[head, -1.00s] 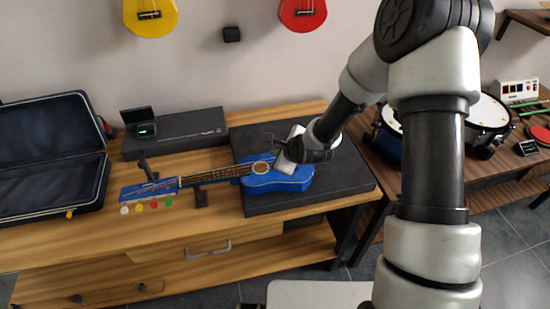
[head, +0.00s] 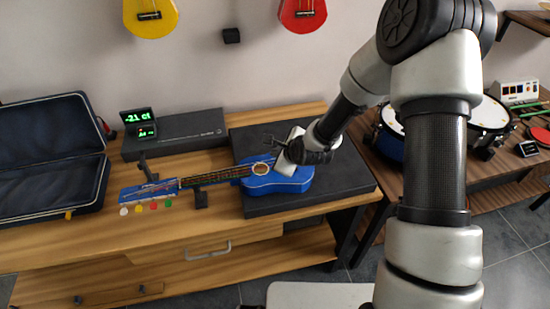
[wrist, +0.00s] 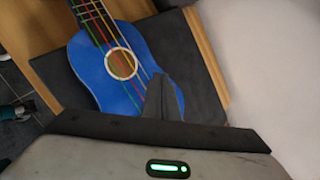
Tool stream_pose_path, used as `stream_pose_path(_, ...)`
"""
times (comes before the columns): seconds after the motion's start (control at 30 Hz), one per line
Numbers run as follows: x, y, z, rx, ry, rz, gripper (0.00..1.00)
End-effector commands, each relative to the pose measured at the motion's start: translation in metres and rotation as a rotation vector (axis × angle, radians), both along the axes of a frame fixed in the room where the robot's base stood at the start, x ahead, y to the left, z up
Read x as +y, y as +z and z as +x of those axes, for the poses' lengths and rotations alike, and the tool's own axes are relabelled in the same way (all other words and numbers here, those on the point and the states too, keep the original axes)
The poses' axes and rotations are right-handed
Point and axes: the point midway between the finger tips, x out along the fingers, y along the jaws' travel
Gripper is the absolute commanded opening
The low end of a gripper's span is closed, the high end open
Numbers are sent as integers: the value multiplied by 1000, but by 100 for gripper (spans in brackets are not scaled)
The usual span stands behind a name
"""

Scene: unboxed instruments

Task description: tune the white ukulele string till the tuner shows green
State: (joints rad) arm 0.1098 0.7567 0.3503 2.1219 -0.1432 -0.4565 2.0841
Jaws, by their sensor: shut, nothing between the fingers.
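The blue ukulele (head: 292,184) lies on its back, its neck pointing left across small dark supports. Its coloured strings pass over the sound hole, clear in the wrist view (wrist: 92,70).
The ukulele body rests on a dark pad (head: 340,180) on the wooden bench (head: 120,240). An open dark case (head: 101,183) is at the left. A long dark box (head: 185,137) lies behind. A drum (head: 490,116) stands on the right table. Yellow (head: 150,15) and red (head: 302,12) ukuleles hang on the wall.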

Motion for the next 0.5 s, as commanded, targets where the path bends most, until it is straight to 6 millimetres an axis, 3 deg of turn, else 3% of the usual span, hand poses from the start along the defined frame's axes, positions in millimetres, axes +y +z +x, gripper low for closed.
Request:
stream_pose_path(0.17,0,11,0,-1,0,1,0)
stream_pose_path(0.5,0,11,0,-1,1,0,0)
